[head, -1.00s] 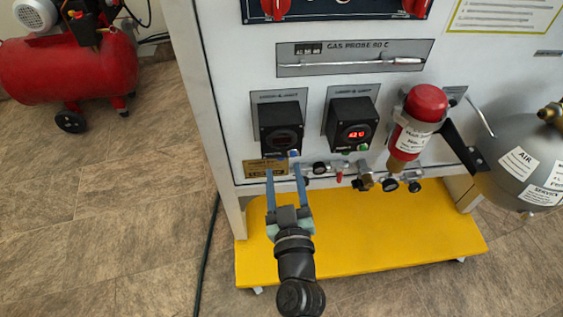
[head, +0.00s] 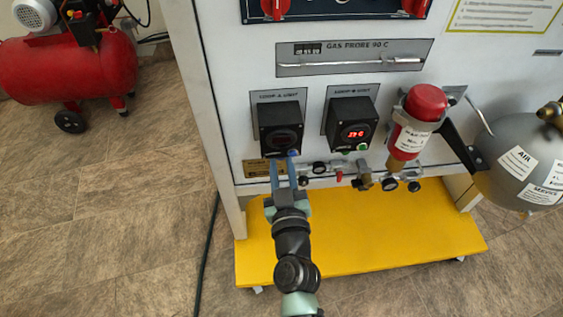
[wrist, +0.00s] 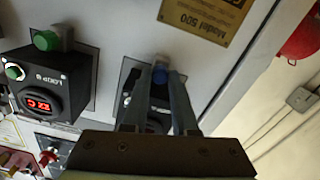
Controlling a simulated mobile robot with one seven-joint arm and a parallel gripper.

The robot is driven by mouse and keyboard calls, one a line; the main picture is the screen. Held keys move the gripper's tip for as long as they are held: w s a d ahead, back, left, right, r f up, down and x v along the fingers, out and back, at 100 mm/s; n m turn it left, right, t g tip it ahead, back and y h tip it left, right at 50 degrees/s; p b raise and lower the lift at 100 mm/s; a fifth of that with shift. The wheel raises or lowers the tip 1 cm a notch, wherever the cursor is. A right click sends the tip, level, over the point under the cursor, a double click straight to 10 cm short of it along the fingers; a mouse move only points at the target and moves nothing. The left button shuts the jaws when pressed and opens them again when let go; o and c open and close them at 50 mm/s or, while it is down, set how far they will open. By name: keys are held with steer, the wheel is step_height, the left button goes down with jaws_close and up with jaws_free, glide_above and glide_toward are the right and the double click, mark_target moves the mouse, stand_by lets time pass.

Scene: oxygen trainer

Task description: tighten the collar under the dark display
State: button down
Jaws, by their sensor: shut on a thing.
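The left black control box (head: 280,130) on the white panel has a dark, unlit display. A small blue collar (head: 294,154) sits at its lower edge. In the wrist view the blue collar (wrist: 160,74) lies between my fingertips. My gripper (head: 284,170) comes up from below and is shut on the blue collar; its fingers also show in the wrist view (wrist: 155,85). They hide part of the dark-display box (wrist: 133,84) there.
A second box (head: 352,128) with a lit red display and green collar (head: 362,147) is to the right. A pipe with gauges (head: 319,168) runs below. A red-capped cylinder (head: 415,130) and grey tank (head: 522,165) stand right. A yellow base plate (head: 400,240) lies underneath.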

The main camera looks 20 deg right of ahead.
steer(key=shift+m, duration=0.3)
steer(key=m, duration=0.3)
steer(key=shift+m, duration=1.8)
steer(key=c, duration=0.7)
jaws_free()
